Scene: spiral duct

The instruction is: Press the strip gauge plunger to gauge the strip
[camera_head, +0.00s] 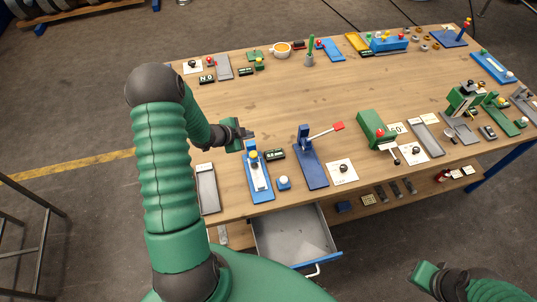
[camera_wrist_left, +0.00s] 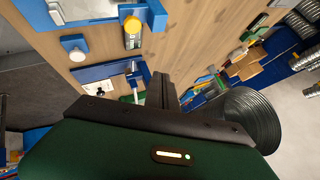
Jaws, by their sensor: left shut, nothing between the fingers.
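The strip gauge is probably the blue base (camera_head: 262,190) at the front left of the table. A pale strip lies along it, and a yellow plunger knob (camera_head: 253,156) stands at its far end. In the left wrist view the yellow knob (camera_wrist_left: 132,24) is at the top. My left gripper (camera_head: 249,133) is shut and empty, just beyond the knob and apart from it. Its fingers (camera_wrist_left: 161,90) also show in the left wrist view. A small dark display (camera_head: 275,154) lies right of the knob. My right gripper (camera_head: 428,274) is at the lower right; its fingers are not clear.
A blue block with a white button (camera_head: 283,182) stands right of the gauge. A grey tray (camera_head: 207,187) lies to its left. A blue lever fixture with a red handle (camera_head: 338,127) is farther right. An open drawer (camera_head: 292,236) juts out below the table. The middle table is clear.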

